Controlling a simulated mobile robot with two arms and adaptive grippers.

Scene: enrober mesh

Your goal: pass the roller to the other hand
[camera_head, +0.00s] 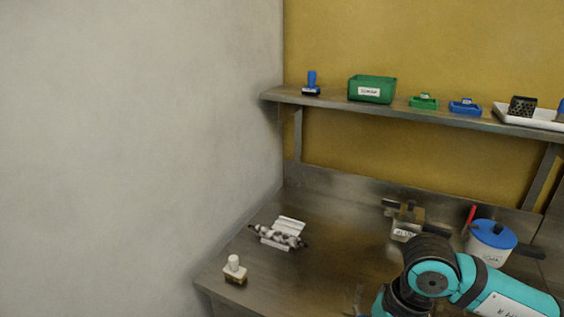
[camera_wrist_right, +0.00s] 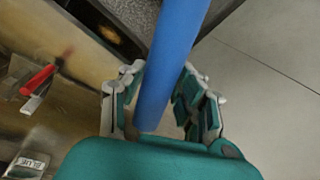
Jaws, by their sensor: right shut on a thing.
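In the right wrist view a long smooth blue cylinder (camera_wrist_right: 172,60), which looks like the roller, stands between the fingers of my right gripper (camera_wrist_right: 160,82). The gripper is shut on it near its lower end, and the rest runs up out of the top of the picture. In the head view my teal right arm shows at the lower right, but the blue roller cannot be made out there. My left gripper is in neither view.
A metal counter (camera_head: 330,268) carries a mottled roller device (camera_head: 278,236), a white-handled stamp (camera_head: 235,268), a small labelled metal container (camera_head: 404,226) and a blue-lidded pot (camera_head: 490,243). A wall shelf (camera_head: 390,108) holds a green bin (camera_head: 371,89). The counter's middle is largely clear.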

